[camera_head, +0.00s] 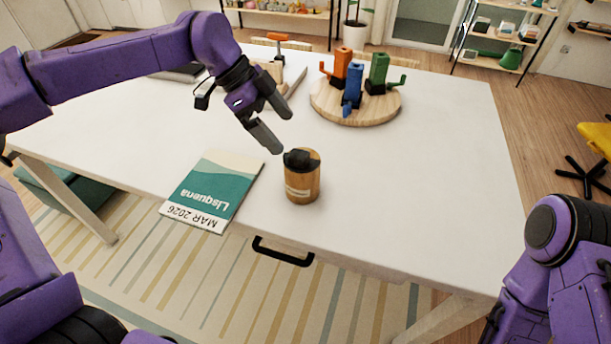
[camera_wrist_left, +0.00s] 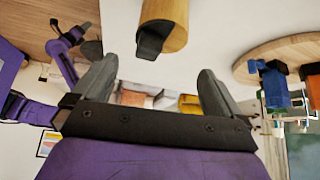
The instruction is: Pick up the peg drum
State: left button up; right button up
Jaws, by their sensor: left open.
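The peg drum appears to be the upright wooden cylinder (camera_head: 303,185) with a black top piece and a pale label, near the table's front edge. It also shows in the left wrist view (camera_wrist_left: 172,18), cut off by the top edge, with its black piece (camera_wrist_left: 152,40) towards me. My left gripper (camera_head: 279,130) is open and empty, just above and behind the drum in the head view. In the left wrist view its fingers (camera_wrist_left: 157,70) stand apart, with the drum beyond their tips and between their lines. My right arm shows at the lower right; its gripper is not clearly seen.
A teal booklet (camera_head: 213,190) lies left of the drum. A round wooden board (camera_head: 340,114) behind it bears orange, blue and green pieces (camera_head: 352,85). A board with an orange-handled tool (camera_head: 277,46) lies farther back. The tabletop (camera_head: 430,170) right of the drum is clear.

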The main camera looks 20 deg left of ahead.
aim_at(302, 176)
pick_arm(q)
jog(key=x, duration=0.3)
jog(key=p+x, duration=0.1)
jog(key=shift+w+f, duration=0.3)
jog(key=shift+f, duration=0.1)
jog(key=p+x, duration=0.1)
jog(key=x, duration=0.1)
jog(key=p+x, duration=0.1)
jog(key=x, duration=0.2)
jog(key=shift+s+a+f+p, duration=0.2)
jog(key=shift+f+p, duration=0.1)
jog(key=shift+f, duration=0.15)
jog(key=shift+d+f, duration=0.15)
jog(key=c, duration=1.6)
